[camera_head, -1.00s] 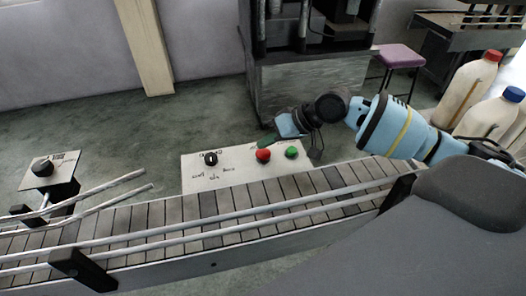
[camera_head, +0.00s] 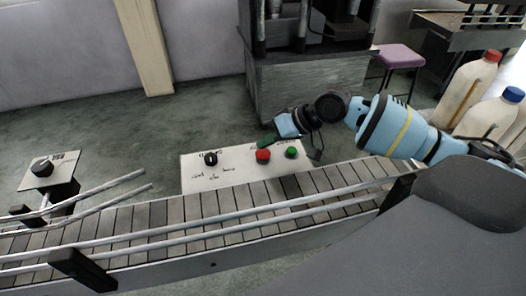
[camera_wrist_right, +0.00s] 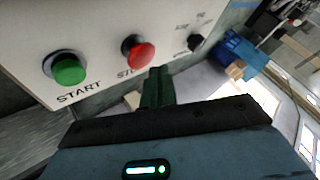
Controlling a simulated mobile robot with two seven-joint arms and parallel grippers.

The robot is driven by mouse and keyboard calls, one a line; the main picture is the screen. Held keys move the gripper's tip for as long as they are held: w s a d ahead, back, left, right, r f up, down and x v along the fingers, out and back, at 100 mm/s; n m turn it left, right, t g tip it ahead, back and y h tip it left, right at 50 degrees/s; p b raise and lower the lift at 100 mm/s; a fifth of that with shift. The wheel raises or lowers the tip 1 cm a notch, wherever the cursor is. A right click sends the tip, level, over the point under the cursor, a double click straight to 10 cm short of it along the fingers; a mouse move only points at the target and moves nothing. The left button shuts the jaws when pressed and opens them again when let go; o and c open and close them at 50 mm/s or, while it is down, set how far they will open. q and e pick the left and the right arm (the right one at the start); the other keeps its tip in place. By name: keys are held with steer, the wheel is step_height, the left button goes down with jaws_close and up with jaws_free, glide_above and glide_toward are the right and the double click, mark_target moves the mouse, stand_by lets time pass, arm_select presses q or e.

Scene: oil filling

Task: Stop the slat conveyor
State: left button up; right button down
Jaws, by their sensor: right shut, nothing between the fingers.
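The slat conveyor (camera_head: 205,209) runs across the lower part of the head view, with grey slats and metal side rails. Behind it is a pale control panel (camera_head: 218,178) with a black knob (camera_head: 210,158), a red button (camera_head: 263,155) and a green button (camera_head: 291,152). In the right wrist view, the green button (camera_wrist_right: 68,69) is labelled START and the red button (camera_wrist_right: 141,55) has a partly hidden label. My right gripper (camera_head: 267,141) is shut and empty, its green fingertips (camera_wrist_right: 158,75) close to the red button. I cannot tell whether they touch it. My left gripper is not in view.
A second panel with a black knob (camera_head: 41,168) stands at the left. White bottles with a red cap (camera_head: 492,56) and a blue cap (camera_head: 513,94) stand at the right. A purple stool (camera_head: 399,56) and a grey machine (camera_head: 311,86) are behind.

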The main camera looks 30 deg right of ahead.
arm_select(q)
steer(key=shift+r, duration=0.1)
arm_select(e)
steer(key=shift+f, duration=0.4)
stand_by(0.5)
